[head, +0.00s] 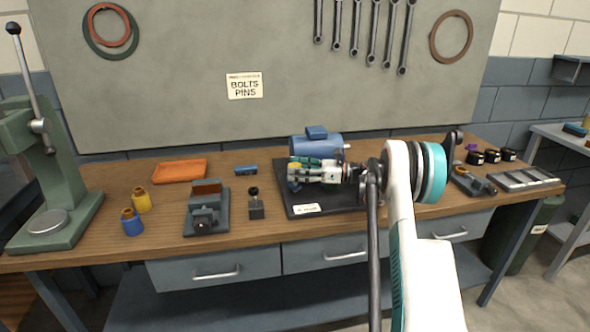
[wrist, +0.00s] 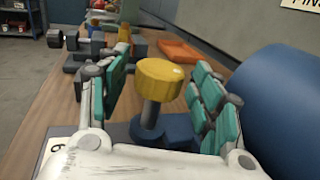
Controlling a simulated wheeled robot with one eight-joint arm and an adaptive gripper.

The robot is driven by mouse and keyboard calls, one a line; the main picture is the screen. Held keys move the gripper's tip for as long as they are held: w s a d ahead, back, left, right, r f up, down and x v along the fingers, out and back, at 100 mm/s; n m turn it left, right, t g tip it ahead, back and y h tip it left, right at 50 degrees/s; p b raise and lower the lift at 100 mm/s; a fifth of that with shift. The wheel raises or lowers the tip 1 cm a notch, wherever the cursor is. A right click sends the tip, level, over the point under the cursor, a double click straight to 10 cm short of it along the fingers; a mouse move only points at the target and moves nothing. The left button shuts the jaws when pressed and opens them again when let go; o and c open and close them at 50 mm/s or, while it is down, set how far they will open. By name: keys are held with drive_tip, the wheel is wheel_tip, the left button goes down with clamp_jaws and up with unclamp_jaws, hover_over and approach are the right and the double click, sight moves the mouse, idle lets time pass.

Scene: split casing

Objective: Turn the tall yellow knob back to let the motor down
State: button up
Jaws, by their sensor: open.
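The tall yellow knob (wrist: 160,82) stands upright on a grey stem in the wrist view, rising from a blue foot. My gripper (wrist: 163,68) is open, with one teal-padded finger on each side of the knob. A gap shows on the left; the right finger is close, and I cannot tell whether it touches. The blue motor (wrist: 285,110) is large at the right. In the head view the motor (head: 315,147) lies at the back of a black base plate (head: 345,205), with my gripper (head: 303,172) in front of it. My gripper largely hides the knob there.
A grey tray (head: 522,180) lies at the right. Bare wood shows between them.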

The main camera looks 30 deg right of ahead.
drive_tip(key=v, duration=1.1)
drive_tip(key=shift+d+f, duration=0.1)
drive_tip(key=shift+d, duration=0.05)
drive_tip(key=shift+w+a, duration=0.2)
drive_tip(key=shift+a, duration=0.15)
drive_tip(key=a+m+t+h, duration=0.1)
drive_tip(key=a+t+h, duration=0.1)
drive_tip(key=w+a+m+t+h, duration=0.1)
drive_tip(key=a+m+t+h, duration=0.2)
drive_tip(key=a+m+h, duration=0.1)
drive_tip(key=shift+w+a+f+t+p, duration=0.15)
drive_tip(key=shift+w+f+t+p, duration=0.15)
drive_tip(key=shift+f+t+p, duration=0.1)
drive_tip(key=s+m+h, duration=0.1)
drive_tip(key=a+m+t+h, duration=0.1)
drive_tip(key=s+a+h, duration=0.1)
drive_tip(key=h, duration=0.1)
drive_tip(key=shift+s+a+r+m, duration=0.1)
drive_tip(key=shift+s+r+m, duration=0.05)
drive_tip(key=shift+s+m, duration=0.25)
drive_tip(key=s+a+r+m+t+h, duration=0.1)
drive_tip(key=s+m+h, duration=0.2)
drive_tip(key=s+h, duration=0.25)
drive_tip(key=w+p, duration=0.2)
drive_tip(key=w, duration=1)
drive_tip(key=shift+w+r, duration=0.1)
drive_tip(key=shift+w, duration=0.3)
